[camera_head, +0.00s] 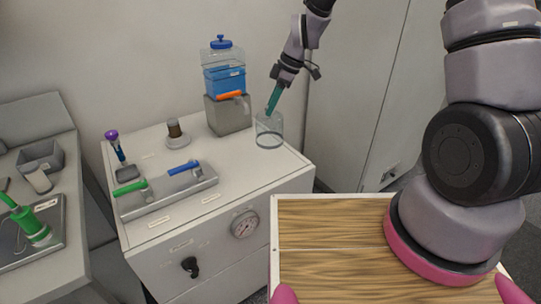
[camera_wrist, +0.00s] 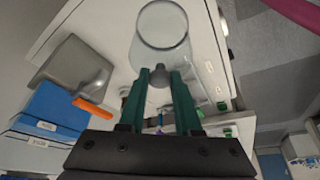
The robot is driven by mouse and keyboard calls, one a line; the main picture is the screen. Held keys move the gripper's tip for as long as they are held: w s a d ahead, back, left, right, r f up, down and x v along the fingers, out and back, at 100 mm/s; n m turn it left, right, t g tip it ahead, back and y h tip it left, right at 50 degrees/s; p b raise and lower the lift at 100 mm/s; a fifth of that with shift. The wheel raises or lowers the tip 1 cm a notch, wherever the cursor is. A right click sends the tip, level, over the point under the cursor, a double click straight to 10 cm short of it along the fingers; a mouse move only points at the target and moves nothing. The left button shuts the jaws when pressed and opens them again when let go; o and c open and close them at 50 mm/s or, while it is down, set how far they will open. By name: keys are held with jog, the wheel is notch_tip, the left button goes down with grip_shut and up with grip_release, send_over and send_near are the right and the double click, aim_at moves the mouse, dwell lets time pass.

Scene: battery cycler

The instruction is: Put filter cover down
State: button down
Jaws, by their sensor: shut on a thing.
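The filter cover (camera_head: 269,126) is a clear cylinder with a dark ring at its lower edge. It is upright at the right end of the white cabinet top (camera_head: 225,160). I cannot tell whether its rim touches the surface. My gripper (camera_head: 270,108) comes down from above with green fingers and is shut on the cover's top. In the wrist view my gripper (camera_wrist: 160,80) has its fingers on either side of the cover's grey knob, and the clear cover (camera_wrist: 163,28) extends beyond them.
A blue liquid tank (camera_head: 223,78) stands on a grey block (camera_head: 229,115) just left of the cover, with an orange handle (camera_head: 229,95). A small dark-topped part (camera_head: 175,130) is further left. A grey tray (camera_head: 168,190) with green and blue handles lies in front. The cabinet's front right top is clear.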

notch_tip(320, 180, down, 9)
jog(key=shift+f, duration=0.15)
jog(key=shift+a+f, duration=0.1)
dwell(0.3)
jog(key=c, duration=0.6)
grip_release()
